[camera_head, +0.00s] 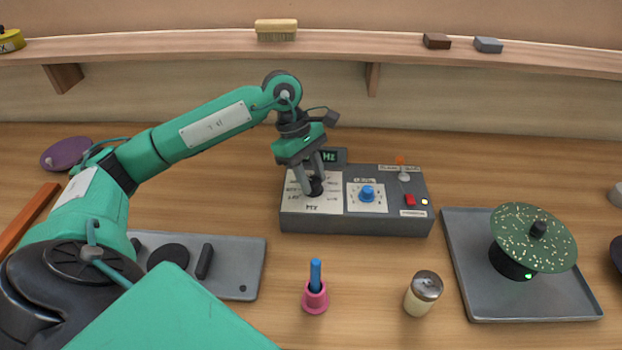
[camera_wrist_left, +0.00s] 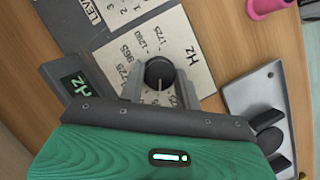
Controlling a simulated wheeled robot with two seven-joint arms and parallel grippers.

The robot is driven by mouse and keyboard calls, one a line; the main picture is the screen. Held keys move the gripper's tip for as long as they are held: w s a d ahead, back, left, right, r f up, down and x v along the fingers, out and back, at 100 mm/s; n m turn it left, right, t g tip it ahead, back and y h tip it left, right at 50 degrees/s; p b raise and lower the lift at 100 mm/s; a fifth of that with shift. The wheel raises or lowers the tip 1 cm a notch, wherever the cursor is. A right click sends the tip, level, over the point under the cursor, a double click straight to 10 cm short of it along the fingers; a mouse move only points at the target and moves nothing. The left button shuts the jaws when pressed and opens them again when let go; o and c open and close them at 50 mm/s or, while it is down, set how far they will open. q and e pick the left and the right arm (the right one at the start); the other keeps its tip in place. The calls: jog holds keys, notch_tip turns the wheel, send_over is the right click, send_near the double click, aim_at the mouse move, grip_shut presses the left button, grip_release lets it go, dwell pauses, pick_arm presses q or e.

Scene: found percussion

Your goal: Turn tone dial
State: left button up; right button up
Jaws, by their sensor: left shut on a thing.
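The tone dial (camera_wrist_left: 159,74) is a black knob with a pale pointer line, on a white panel marked Hz with a ring of numbers. It sits on the left part of the grey control box (camera_head: 390,228). My left gripper (camera_head: 309,188) reaches down from above and is shut on the dial, with one finger on each side of it. In the wrist view the gripper (camera_wrist_left: 160,85) shows the dial between its fingers. In the head view the fingers partly hide the dial (camera_head: 317,187). My right gripper is not in view.
The box also has a blue level knob (camera_head: 367,193), a red switch (camera_head: 410,200) and a small green display (camera_head: 329,156). In front stand a pink holder (camera_head: 315,298) and a shaker (camera_head: 422,294). A grey tray (camera_head: 465,240) with a speckled green disc (camera_head: 515,225) is right.

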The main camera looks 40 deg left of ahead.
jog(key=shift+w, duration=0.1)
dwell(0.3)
pick_arm(q)
jog(key=o, duration=1)
jog(key=shift+c, duration=0.2)
jog(key=shift+r, duration=0.1)
jog(key=b+v, duration=0.1)
jog(key=v, duration=1.2)
jog(key=shift+r, duration=0.35)
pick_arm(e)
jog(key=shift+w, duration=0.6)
pick_arm(q)
jog(key=shift+w+a, duration=0.1)
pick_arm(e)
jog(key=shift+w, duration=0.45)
